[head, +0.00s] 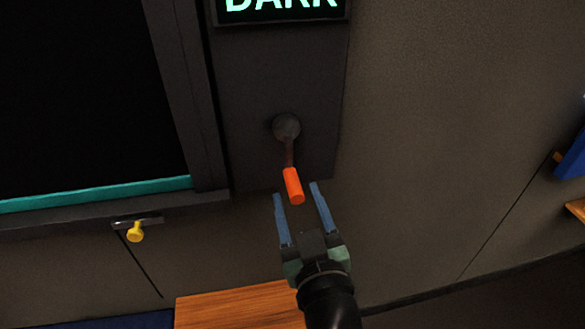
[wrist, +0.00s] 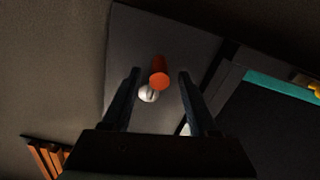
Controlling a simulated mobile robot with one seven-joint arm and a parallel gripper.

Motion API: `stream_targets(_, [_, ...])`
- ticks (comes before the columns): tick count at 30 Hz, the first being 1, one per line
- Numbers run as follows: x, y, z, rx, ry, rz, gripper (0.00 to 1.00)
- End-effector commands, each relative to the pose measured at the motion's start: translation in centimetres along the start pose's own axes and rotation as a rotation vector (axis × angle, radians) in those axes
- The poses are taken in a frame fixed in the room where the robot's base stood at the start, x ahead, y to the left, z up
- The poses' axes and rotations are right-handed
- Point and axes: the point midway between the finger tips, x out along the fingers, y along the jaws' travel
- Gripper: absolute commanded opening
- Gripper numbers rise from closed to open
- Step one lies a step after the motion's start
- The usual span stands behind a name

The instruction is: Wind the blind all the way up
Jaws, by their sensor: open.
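The crank's orange handle (head: 293,186) hangs at the lower end of a dark arm below a round hub (head: 286,126) on a dark panel (head: 240,90). My gripper (head: 296,190) is open, its two blue fingers just below and around the handle's lower end, with nothing held. In the wrist view the orange handle (wrist: 159,72) shows between the open fingertips (wrist: 160,72); contact cannot be told. The blind (head: 90,100) appears as a black area in a dark frame, with a teal bar (head: 100,194) along its bottom edge.
A lit sign reading "DARK" (head: 282,6) is above the crank. A yellow knob (head: 135,232) sits on a small bracket below the frame. A wooden surface (head: 240,306) lies below, beside my arm. A blue object (head: 572,160) is at the right edge.

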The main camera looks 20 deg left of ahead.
Motion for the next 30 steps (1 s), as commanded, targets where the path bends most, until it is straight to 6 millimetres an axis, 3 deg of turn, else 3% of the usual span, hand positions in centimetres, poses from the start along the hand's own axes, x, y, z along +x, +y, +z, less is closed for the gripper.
stream_targets(3, [2.5,0.0,-0.3,-0.001,0.002,-0.002,0.59])
stream_targets(9, [5.0,0.0,-0.2,-0.001,0.001,-0.001,0.59])
stream_targets(22, [5.9,0.0,-0.1,-0.001,0.001,0.000,0.59])
stream_targets(30, [5.9,0.0,0.0,-0.001,0.000,0.000,0.11])
